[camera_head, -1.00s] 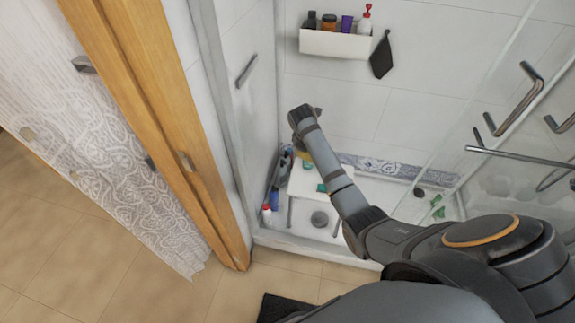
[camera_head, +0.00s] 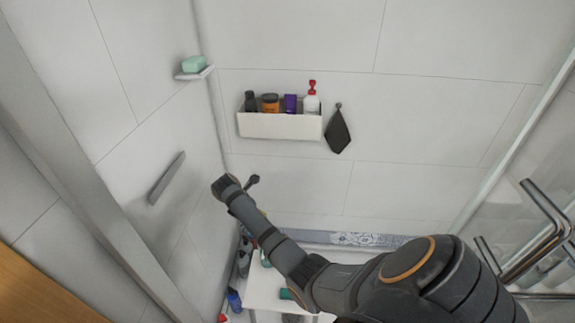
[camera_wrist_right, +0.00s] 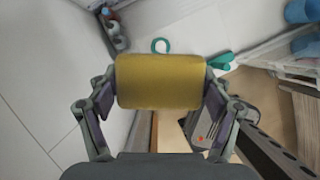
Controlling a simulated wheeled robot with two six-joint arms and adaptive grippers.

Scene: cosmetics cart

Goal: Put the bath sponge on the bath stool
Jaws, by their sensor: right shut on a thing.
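The bath sponge (camera_wrist_right: 160,81) is a yellow block in the right wrist view. My right gripper (camera_wrist_right: 160,88) is shut on it, with one finger at each end. In the head view my right arm reaches in from the lower right across the shower, and its gripper is largely hidden behind the wrist. The bath stool (camera_head: 262,287) is white and stands low in the shower. My arm covers part of it, and the bottom edge of the picture cuts it off. A green item (camera_head: 286,294) lies on its top. My left gripper is not in view.
A white wall shelf (camera_head: 280,126) holds several bottles and jars, with a dark cloth (camera_head: 338,131) hanging beside it. A green soap (camera_head: 193,62) sits on a corner shelf. Bottles (camera_head: 234,299) stand left of the stool. Metal door handles (camera_head: 540,240) are at the right.

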